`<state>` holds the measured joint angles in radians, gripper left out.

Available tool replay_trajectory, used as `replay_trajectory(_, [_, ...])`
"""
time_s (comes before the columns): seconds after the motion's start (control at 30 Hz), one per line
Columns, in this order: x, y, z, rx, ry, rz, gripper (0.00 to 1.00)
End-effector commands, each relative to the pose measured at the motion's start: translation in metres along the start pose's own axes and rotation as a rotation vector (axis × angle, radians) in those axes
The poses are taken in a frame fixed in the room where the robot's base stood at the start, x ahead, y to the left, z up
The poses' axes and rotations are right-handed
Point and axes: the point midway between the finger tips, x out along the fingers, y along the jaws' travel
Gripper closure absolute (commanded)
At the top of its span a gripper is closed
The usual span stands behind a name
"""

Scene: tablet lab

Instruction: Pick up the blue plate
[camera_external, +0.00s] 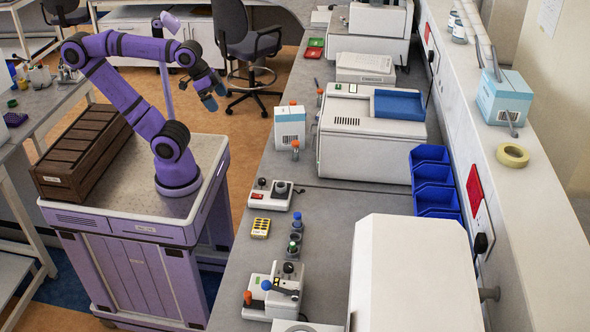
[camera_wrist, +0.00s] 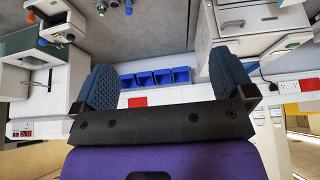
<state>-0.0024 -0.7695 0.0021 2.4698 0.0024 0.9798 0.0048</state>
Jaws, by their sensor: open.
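A flat blue plate-like piece (camera_external: 400,104) lies on the right part of the top of a white machine (camera_external: 365,150) on the bench. I cannot tell for sure that it is the blue plate, and I cannot make it out in the wrist view. My gripper (camera_external: 214,95) is raised left of the bench, well apart from the machine. In the wrist view my gripper (camera_wrist: 165,86) has its two blue ribbed fingers spread wide with nothing between them.
Blue bins (camera_external: 436,182) stand by the wall and show in the wrist view (camera_wrist: 154,77), which looks upside down. A white box (camera_external: 290,128) and bottles stand left of the machine. A large white cover (camera_external: 415,275) fills the near bench. A brown crate (camera_external: 85,150) sits beside my arm.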

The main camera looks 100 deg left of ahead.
Motion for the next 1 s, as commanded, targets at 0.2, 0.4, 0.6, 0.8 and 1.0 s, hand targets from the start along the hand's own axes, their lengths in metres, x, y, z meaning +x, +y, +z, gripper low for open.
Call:
replay_trajectory(0.2, [-0.029, -0.008, -0.037, -0.046, -0.012, -0.009, 0.00])
replay_trajectory(0.4, [-0.042, -0.025, -0.084, -0.131, -0.031, -0.027, 0.00])
replay_trajectory(0.6, [-0.053, -0.059, -0.150, -0.256, -0.059, -0.054, 0.00])
replay_trajectory(0.8, [-0.056, -0.109, -0.218, -0.395, -0.087, -0.089, 0.00])
replay_trajectory(1.0, [-0.049, -0.170, -0.276, -0.535, -0.113, -0.126, 0.00])
